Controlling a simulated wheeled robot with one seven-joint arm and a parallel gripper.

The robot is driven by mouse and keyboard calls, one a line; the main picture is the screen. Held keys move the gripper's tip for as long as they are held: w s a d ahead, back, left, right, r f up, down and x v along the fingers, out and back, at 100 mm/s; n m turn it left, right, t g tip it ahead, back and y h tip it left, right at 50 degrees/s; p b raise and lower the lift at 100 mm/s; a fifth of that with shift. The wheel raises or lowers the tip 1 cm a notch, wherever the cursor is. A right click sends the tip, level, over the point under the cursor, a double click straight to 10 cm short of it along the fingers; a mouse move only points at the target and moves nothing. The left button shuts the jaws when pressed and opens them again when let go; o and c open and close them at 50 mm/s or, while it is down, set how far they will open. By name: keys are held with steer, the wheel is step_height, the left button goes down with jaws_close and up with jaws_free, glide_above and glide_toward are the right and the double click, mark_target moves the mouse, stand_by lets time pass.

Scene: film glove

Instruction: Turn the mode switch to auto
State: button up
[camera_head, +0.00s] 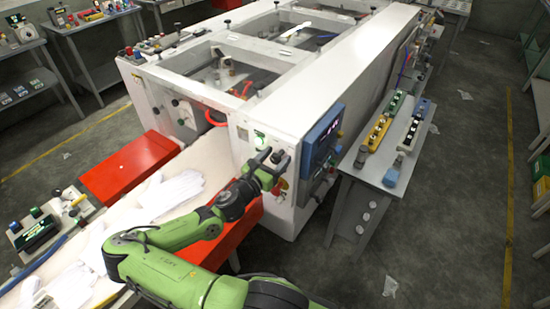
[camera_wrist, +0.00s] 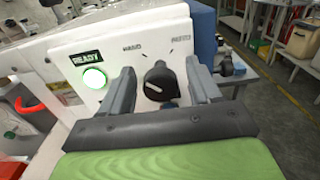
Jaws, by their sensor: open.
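The mode switch is a black rotary knob (camera_wrist: 159,82) on a white panel (camera_wrist: 105,45). It shows in the wrist view below two labels; the left one seems to read HAND and the right one is too blurred to read surely. My gripper (camera_wrist: 160,70) is open, with one grey finger on each side of the knob and a gap showing on both sides. In the head view my gripper (camera_head: 273,163) is at the machine's front corner and hides the knob.
A lit green READY lamp (camera_wrist: 93,78) sits left of the knob. In the head view a blue control box (camera_head: 322,137) juts out right of my gripper.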

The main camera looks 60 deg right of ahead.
steer(key=c, duration=1)
steer(key=m+b, duration=0.1)
steer(key=m, duration=0.3)
steer(key=shift+f+m+b, duration=0.15)
steer(key=shift+m+b, duration=0.15)
steer(key=shift+m, duration=0.1)
steer(key=m+b, duration=0.2)
steer(key=m, duration=0.2)
steer(key=shift+s+f+m+b, duration=0.1)
steer(key=shift+m+b, duration=0.2)
steer(key=shift+b, duration=0.05)
steer(key=m+b, duration=0.3)
steer(key=m, duration=0.1)
steer(key=shift+f+m+b, duration=0.1)
steer(key=shift+m+b, duration=0.2)
steer(key=shift+b, duration=0.1)
steer(key=m+b, duration=0.4)
